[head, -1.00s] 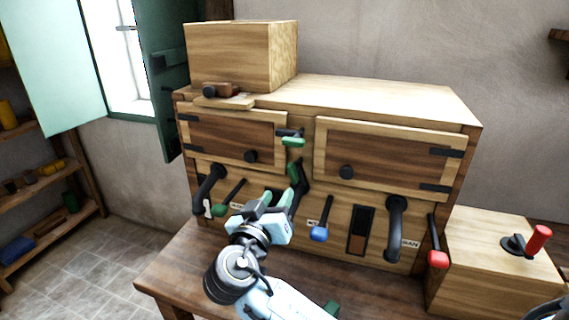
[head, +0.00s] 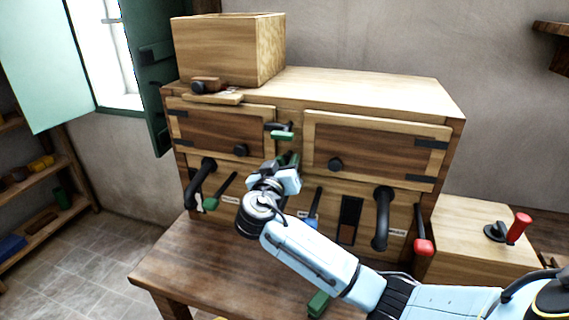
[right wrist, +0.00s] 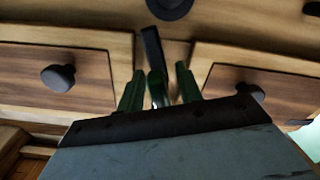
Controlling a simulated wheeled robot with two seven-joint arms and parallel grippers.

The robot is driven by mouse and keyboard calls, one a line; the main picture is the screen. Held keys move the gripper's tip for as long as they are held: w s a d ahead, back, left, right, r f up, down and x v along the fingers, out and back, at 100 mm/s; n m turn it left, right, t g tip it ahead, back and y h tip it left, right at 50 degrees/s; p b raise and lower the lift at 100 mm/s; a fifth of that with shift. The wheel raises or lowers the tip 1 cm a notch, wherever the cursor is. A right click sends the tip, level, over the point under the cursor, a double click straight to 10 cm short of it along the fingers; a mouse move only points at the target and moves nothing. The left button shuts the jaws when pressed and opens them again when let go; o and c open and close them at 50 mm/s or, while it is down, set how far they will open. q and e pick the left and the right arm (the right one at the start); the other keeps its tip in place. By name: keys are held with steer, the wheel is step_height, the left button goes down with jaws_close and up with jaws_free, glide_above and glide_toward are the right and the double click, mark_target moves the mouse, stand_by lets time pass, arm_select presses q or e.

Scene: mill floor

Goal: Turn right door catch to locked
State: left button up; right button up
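The cabinet has a left door (head: 215,131) and a right door (head: 385,152), both closed. Between them sits an upper catch (head: 282,134), a black piece with a green handle lying roughly level. A lower catch is mostly hidden behind my right gripper (head: 287,162). In the right wrist view, my right gripper (right wrist: 158,90) has its two green fingers apart, on either side of a green-and-black catch handle (right wrist: 157,86). Small gaps seem to show beside the handle. A black bar (right wrist: 152,46) runs beyond it. My left gripper is not in view.
Below the doors are black handles (head: 382,220) and levers with green, blue (head: 313,222) and red (head: 423,246) ends. A wooden box (head: 225,52) stands on top. A table (head: 180,262) stands in front. A side box (head: 480,235) carries a red-handled crank (head: 518,228).

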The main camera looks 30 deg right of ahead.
jaws_close()
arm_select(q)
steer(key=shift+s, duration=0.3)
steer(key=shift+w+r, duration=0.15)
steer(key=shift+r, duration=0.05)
arm_select(e)
steer(key=shift+n, duration=0.4)
steer(key=shift+p, duration=0.35)
steer(key=n+p, duration=0.3)
steer(key=n, duration=0.3)
steer(key=shift+s+r, duration=0.1)
steer(key=n+p, duration=0.3)
steer(key=n, duration=0.1)
steer(key=shift+n, duration=0.3)
arm_select(q)
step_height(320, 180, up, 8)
steer(key=p, duration=0.1)
steer(key=shift+p, duration=0.3)
arm_select(e)
steer(key=shift+n, duration=1.5)
